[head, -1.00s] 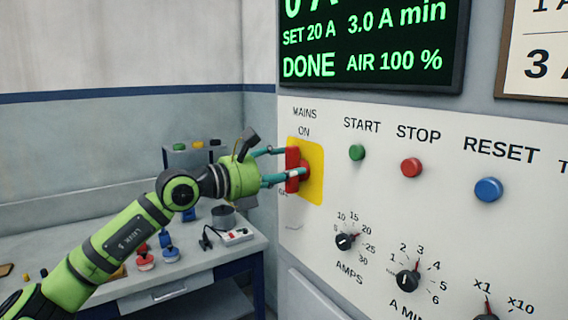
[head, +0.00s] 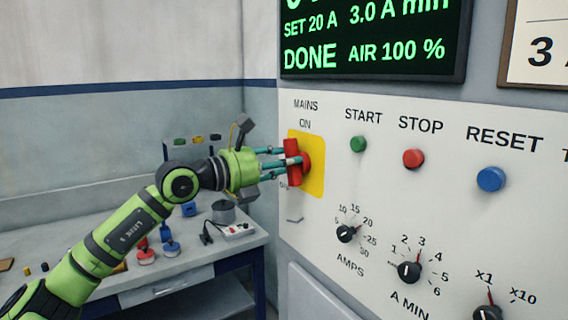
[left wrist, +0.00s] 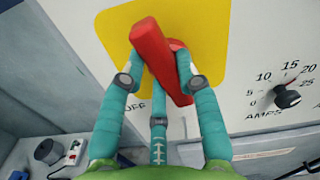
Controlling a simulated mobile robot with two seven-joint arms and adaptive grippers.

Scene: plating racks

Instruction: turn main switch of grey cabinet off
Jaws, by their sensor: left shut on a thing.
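The MAINS switch is a red handle (head: 294,176) on a yellow plate (head: 317,174), at the left end of the pale cabinet panel (head: 385,205). ON is printed above it; OFF, to the left of the plate, shows in the left wrist view. The handle stands near upright, slightly tilted, in the head view. In the left wrist view the red handle (left wrist: 152,45) slants from upper left to lower right. My left gripper (head: 284,157) is shut on it, with teal fingers (left wrist: 163,72) on both sides. My right gripper is out of view.
Green START (head: 358,144), red STOP (head: 413,158) and blue RESET (head: 491,179) buttons are to the right. The AMPS dial (head: 346,233) is below. A workbench (head: 225,258) with small items stands at the left, under my arm.

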